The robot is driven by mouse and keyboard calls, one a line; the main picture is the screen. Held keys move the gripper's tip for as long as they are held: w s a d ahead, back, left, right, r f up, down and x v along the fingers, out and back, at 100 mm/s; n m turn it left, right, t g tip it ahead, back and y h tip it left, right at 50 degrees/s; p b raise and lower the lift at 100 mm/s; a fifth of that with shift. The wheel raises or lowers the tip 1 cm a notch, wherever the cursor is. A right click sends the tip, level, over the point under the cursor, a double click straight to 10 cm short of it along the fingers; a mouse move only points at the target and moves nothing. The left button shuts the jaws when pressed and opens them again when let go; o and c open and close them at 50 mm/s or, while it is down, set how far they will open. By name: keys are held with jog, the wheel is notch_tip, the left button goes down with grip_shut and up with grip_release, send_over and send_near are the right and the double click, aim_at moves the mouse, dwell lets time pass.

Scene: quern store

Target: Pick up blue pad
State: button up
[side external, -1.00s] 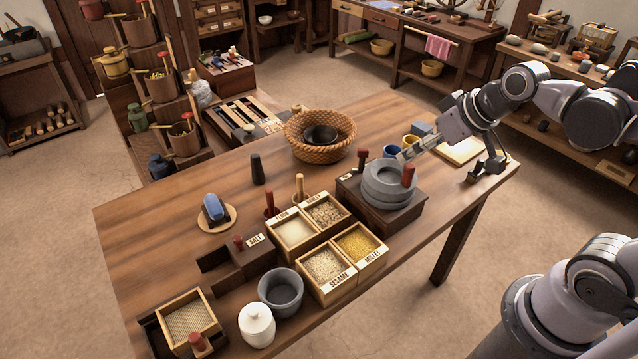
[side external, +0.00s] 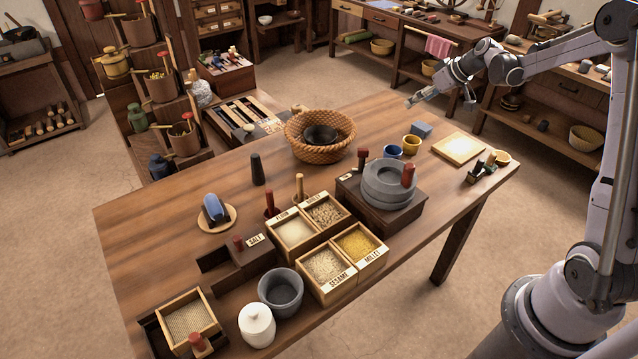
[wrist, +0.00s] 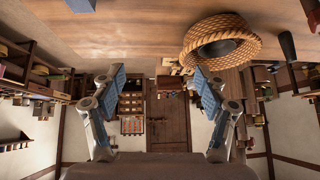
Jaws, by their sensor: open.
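A small blue-grey block (side external: 421,129), which looks like the blue pad, lies on the table behind the yellow and blue cups. It also shows, partly cut off, at the top left of the wrist view (wrist: 80,5). A second blue item (side external: 214,208), blue with a dark side, sits on a round wooden board (side external: 230,220) at the left; I cannot tell whether it is a pad.
A blue cup (side external: 393,151) and a yellow cup (side external: 411,143) stand close to the blue-grey block. A wicker basket (side external: 303,146) with a dark bowl and a stone quern (side external: 388,188) stand nearby. A square tan board (side external: 458,149) lies to the right.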

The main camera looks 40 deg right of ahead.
jog(key=d+f, duration=0.7)
jog(key=d, duration=0.3)
jog(key=t, duration=0.1)
send_near(423, 126)
jog(key=shift+s+a+f, duration=0.15)
jog(key=shift+s, duration=0.35)
jog(key=shift+w+f, duration=0.1)
jog(key=shift+f, duration=0.15)
jog(key=x, duration=0.5)
jog(key=shift+w, duration=0.15)
jog(key=w+f, duration=0.1)
jog(key=w, duration=0.2)
jog(key=shift+w+f, duration=0.1)
jog(key=shift+f, duration=0.3)
jog(key=shift+x, duration=0.8)
jog(key=c, duration=1.1)
